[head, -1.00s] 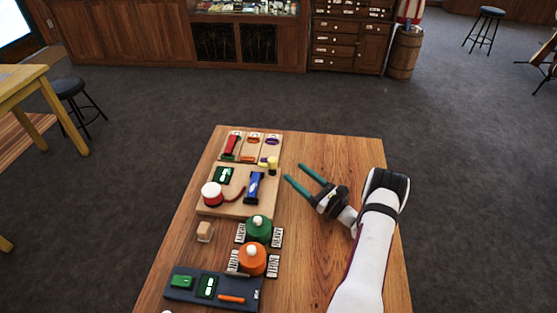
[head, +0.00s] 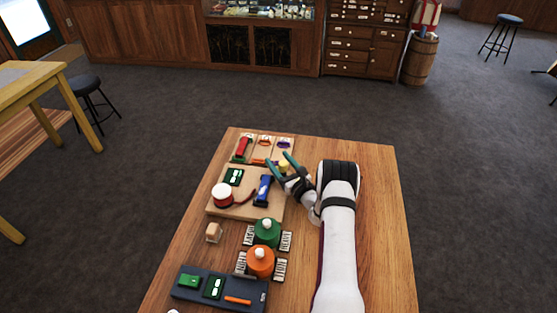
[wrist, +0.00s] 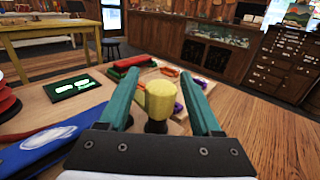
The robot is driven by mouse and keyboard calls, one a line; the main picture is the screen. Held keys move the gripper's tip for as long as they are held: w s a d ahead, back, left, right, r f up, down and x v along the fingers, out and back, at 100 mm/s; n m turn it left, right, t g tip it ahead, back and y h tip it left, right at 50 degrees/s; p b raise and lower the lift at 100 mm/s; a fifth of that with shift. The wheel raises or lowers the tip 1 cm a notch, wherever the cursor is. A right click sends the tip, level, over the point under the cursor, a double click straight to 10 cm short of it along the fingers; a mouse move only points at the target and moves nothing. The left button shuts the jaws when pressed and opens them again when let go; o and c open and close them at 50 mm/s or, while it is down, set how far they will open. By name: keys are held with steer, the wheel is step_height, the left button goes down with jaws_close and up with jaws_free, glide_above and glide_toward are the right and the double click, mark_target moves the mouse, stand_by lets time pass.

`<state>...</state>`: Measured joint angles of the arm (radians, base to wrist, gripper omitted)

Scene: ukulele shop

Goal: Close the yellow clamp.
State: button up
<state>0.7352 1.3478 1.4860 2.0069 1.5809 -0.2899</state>
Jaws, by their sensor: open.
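The yellow clamp shows as an upright yellow handle (head: 284,167) on the right side of the wooden board (head: 222,210). In the wrist view its rounded yellow top (wrist: 160,97) stands on a short dark stem; its base is mostly hidden by my gripper. My gripper (wrist: 158,76) is open and empty. Its two green fingers stand on either side of the yellow handle in the wrist view, with gaps visible. In the head view my gripper (head: 278,158) reaches over the board's right edge from the right; contact with the handle cannot be told.
A blue clamp (head: 264,190) and a red-and-white round device (head: 222,193) sit on the board. Red (head: 243,149), orange (head: 264,142) and purple (head: 284,143) pieces lie behind. Green (head: 267,233) and orange (head: 260,262) domed pieces stand nearer. The table's right side is clear.

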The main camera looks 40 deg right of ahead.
steer(key=shift+w, duration=0.35)
jaws_close()
steer(key=shift+n+y, duration=0.4)
steer(key=shift+y, duration=0.2)
steer(key=n+y, duration=0.1)
steer(key=y, duration=0.1)
steer(key=n+y, duration=0.1)
steer(key=y, duration=0.1)
steer(key=shift+a+n, duration=0.35)
steer(key=shift+n, duration=0.05)
steer(key=shift+s+a+n+g+y, duration=0.2)
steer(key=shift+n+g+y, duration=0.6)
steer(key=shift+y, duration=0.6)
steer(key=shift+s+a+n+g+y, duration=0.1)
steer(key=shift+a+n+g+y, duration=0.3)
steer(key=shift+n+y, duration=0.8)
steer(key=shift+d+y, duration=0.1)
steer(key=shift+y, duration=0.3)
